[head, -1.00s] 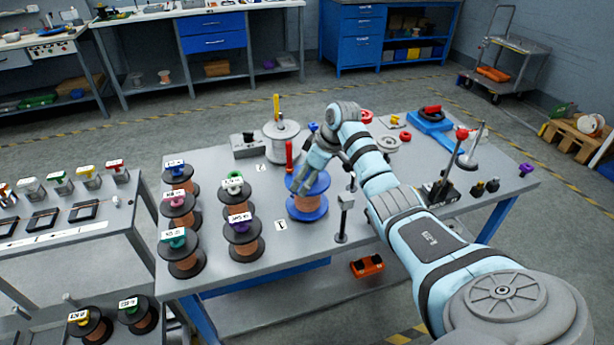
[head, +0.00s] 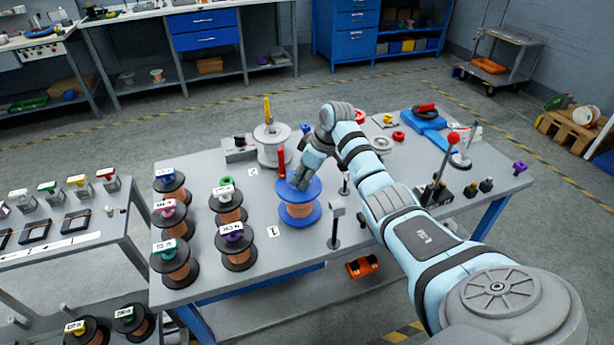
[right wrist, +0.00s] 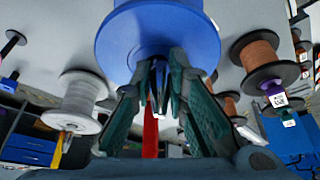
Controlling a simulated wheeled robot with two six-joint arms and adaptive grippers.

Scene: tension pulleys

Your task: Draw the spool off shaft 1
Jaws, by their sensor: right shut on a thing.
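The blue-flanged spool (head: 299,213) with copper-coloured winding stands upright by the label 1 (head: 273,231) on the table. My right gripper (head: 301,184) reaches down onto its top from above. In the right wrist view the fingers (right wrist: 158,92) are closed in at the middle of the blue flange (right wrist: 155,30), with a dark, shiny piece between them. The gripper is shut on the spool. Shaft 1 is mostly hidden by the spool and fingers. A red upright piece (head: 281,162) stands just behind the spool. My left gripper is not in view.
A pale spool (head: 272,150) with a yellow upright stands behind by label 2. Several copper spools stand at left, including one with a purple top (head: 236,246). A grey post (head: 335,225) stands close at right, and a red-knobbed lever (head: 443,165) farther right.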

